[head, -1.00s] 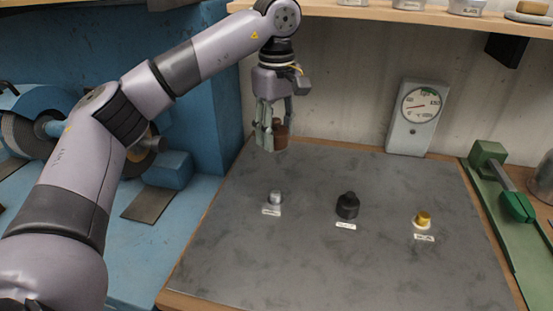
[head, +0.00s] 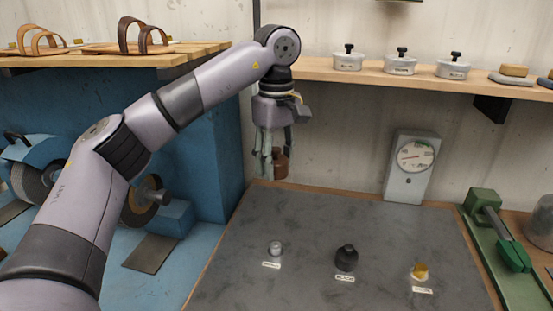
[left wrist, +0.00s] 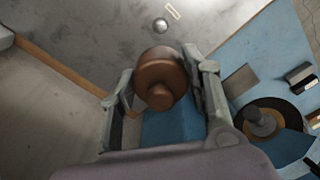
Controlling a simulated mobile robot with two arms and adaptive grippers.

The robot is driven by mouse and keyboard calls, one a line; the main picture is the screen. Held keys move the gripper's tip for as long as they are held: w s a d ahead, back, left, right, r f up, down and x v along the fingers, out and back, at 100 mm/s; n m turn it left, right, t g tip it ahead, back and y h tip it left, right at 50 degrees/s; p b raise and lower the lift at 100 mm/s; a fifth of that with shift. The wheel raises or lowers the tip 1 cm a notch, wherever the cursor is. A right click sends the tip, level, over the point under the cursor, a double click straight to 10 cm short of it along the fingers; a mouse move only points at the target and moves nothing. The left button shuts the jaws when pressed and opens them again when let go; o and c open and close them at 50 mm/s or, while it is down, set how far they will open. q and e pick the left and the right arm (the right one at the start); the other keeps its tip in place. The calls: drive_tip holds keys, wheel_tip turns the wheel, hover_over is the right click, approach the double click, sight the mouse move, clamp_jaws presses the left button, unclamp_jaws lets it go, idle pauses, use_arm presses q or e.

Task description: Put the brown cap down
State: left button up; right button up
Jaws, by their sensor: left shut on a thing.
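The brown cap (head: 281,162) is between the fingers of my left gripper (head: 272,165), above the back left part of the grey mat (head: 310,225). In the left wrist view the brown cap (left wrist: 160,78) is a round stepped piece with a finger on each side, and my left gripper (left wrist: 163,90) is shut on it. It is held clear of the mat. My right gripper is not in view.
On the mat stand a small silver piece (head: 275,248), a black piece (head: 346,258) and a yellow piece (head: 420,271), each with a label. A dial gauge (head: 410,165) stands behind. A green tool (head: 497,235) is at right. A shelf (head: 350,77) with lidded tins hangs above. A blue grinder (head: 150,205) is at left.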

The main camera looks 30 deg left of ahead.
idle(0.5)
use_arm(q)
drive_tip(key=s+d+f+m, duration=0.2)
drive_tip(key=s+f+m, duration=0.2)
drive_tip(key=s+f, duration=0.2)
drive_tip(key=s+d+f+m, duration=0.3)
drive_tip(key=s+f+m, duration=0.2)
drive_tip(key=f, duration=0.3)
drive_tip(key=s+d+f+m, duration=0.2)
drive_tip(key=s+f+m, duration=0.3)
drive_tip(key=s+f, duration=0.2)
drive_tip(key=shift+d, duration=0.4)
drive_tip(key=shift+w, duration=0.1)
